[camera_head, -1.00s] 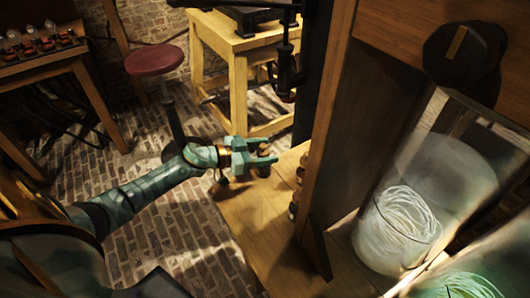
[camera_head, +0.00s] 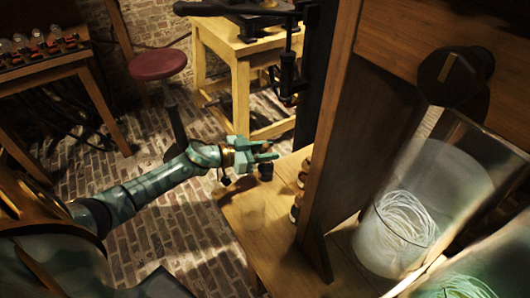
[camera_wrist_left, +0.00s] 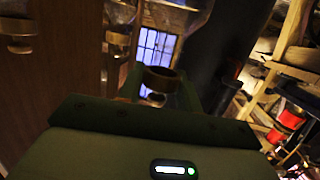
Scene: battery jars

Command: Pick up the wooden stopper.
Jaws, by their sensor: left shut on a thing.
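The wooden stopper (camera_wrist_left: 160,80) shows in the left wrist view as a short brown round piece between my left gripper's fingertips. In the head view my left gripper (camera_head: 264,151) is over the near end of the wooden bench (camera_head: 240,222), shut on the stopper. The fingers largely hide the stopper there. A small dark brown piece (camera_head: 265,172) shows just below the fingers; I cannot tell whether it touches them. My right gripper is not in view.
Small dark and brown pieces (camera_head: 295,209) stand along the bench beside an upright wooden post (camera_head: 335,140). A large glass jar with pale coiled strands (camera_head: 405,222) stands right. A red stool (camera_head: 157,64) and another wooden table (camera_head: 240,50) stand behind.

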